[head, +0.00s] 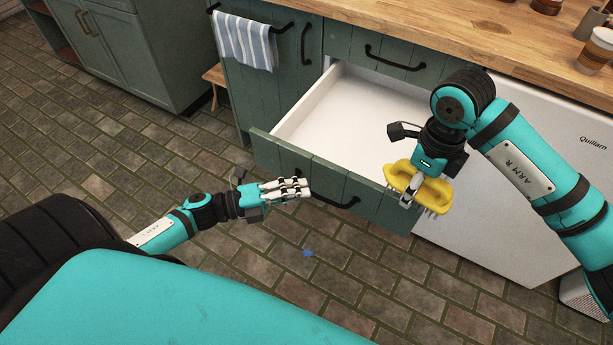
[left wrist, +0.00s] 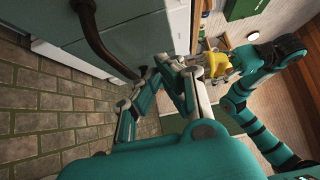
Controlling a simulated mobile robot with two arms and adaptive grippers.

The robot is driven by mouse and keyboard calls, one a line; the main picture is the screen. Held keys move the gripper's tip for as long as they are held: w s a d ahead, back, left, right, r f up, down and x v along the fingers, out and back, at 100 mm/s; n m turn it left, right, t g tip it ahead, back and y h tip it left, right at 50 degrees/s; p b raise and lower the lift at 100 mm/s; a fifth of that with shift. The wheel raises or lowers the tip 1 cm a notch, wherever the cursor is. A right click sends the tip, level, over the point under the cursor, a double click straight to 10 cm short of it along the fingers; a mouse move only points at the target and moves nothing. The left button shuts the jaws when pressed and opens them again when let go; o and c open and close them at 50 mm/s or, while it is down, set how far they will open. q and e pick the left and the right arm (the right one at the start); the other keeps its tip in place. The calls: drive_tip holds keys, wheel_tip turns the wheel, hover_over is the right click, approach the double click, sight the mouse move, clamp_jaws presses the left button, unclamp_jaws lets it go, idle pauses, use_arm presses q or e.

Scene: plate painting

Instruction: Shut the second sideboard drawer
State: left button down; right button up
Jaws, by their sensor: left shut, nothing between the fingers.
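The second sideboard drawer (head: 375,196) is pulled far out, with a green front and a white, empty inside. Its dark bar handle (head: 345,204) is on the front; a dark handle also crosses the left wrist view (left wrist: 96,40). My left gripper (head: 303,188) is shut and empty, in front of the drawer front at the handle's left end. I cannot tell if it touches. My right gripper (head: 408,196) is shut on a yellow brush (head: 436,193) with grey bristles, over the drawer front's right end. The brush also shows in the left wrist view (left wrist: 217,65).
The upper drawer (head: 345,38) is closed. A striped towel (head: 244,41) hangs at the left cabinet door. A white appliance (head: 510,220) stands right of the drawer. Cups stand on the wooden counter (head: 470,40). A small blue spot (head: 307,253) shows on the open tiled floor.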

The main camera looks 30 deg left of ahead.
use_arm(q)
drive_tip(key=shift+w, duration=2)
use_arm(e)
drive_tip(key=shift+f, duration=0.1)
